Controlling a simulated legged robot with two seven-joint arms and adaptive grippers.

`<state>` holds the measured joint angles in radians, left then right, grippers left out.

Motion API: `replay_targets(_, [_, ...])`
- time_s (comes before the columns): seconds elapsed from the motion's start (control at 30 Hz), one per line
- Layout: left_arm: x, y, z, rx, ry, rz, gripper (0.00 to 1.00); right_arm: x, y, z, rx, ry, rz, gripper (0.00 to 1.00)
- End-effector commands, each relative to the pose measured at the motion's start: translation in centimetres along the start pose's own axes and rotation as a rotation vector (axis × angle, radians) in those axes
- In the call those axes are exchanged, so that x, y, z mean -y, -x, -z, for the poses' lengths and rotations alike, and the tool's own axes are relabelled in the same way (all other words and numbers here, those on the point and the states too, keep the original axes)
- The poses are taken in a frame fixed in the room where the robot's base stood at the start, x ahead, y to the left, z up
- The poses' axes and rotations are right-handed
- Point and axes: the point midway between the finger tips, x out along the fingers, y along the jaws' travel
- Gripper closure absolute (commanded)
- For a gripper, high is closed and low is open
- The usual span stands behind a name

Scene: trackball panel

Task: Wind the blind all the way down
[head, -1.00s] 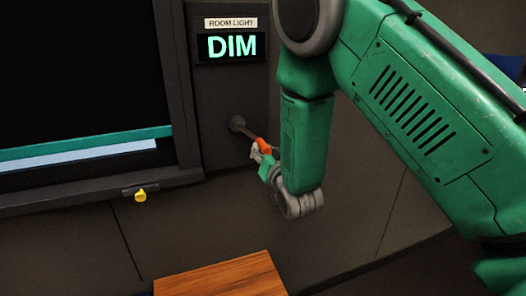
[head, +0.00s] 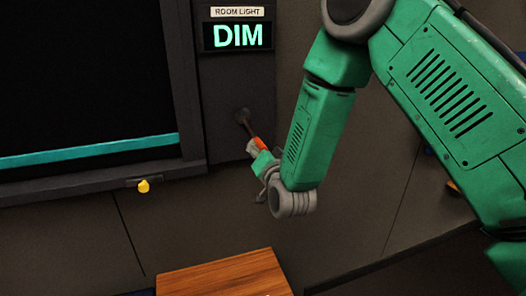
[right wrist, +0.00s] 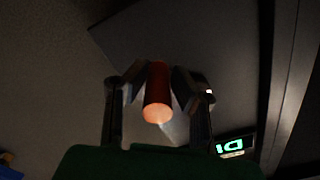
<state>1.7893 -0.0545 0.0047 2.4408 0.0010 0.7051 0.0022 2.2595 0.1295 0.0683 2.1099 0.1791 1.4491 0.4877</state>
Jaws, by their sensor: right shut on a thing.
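The blind (head: 90,75) is a dark sheet in a dark frame at the left of the head view, with a teal bar (head: 90,150) along its lower edge. The bar lies low, close above the bottom of the frame, with only a dark band below it. A crank (head: 242,117) sits on the panel right of the blind, its arm pointing down and slightly right to an orange handle (head: 258,143). My right gripper (head: 255,150) is shut on this handle. In the right wrist view the handle (right wrist: 158,95) stands between the two fingers (right wrist: 155,85). My left gripper is out of view.
A display (head: 238,36) reading DIM, labelled ROOM LIGHT, is above the crank. A wooden surface (head: 222,275) is at the bottom. The wall around the crank is clear.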

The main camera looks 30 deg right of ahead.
Motion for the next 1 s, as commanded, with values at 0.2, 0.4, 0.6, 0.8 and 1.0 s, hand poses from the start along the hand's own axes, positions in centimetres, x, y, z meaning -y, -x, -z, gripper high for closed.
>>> replay_targets(0.2, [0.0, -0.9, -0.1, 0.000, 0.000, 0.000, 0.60, 0.9, -0.2, -0.5, -0.009, -0.127, 0.009, 1.00])
replay_targets(0.4, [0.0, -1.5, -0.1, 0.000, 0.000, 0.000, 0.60, 1.4, -0.2, -0.9, -0.009, -0.213, 0.010, 1.00])
replay_targets(0.6, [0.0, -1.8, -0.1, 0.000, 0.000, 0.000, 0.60, 1.8, -0.2, -1.1, -0.009, -0.272, 0.011, 1.00])
replay_targets(0.8, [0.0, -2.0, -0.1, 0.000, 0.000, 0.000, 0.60, 2.0, -0.2, -1.3, -0.010, -0.312, 0.011, 1.00])
replay_targets(1.0, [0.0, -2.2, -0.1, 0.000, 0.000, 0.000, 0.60, 2.1, -0.2, -1.3, -0.010, -0.333, 0.012, 1.00])
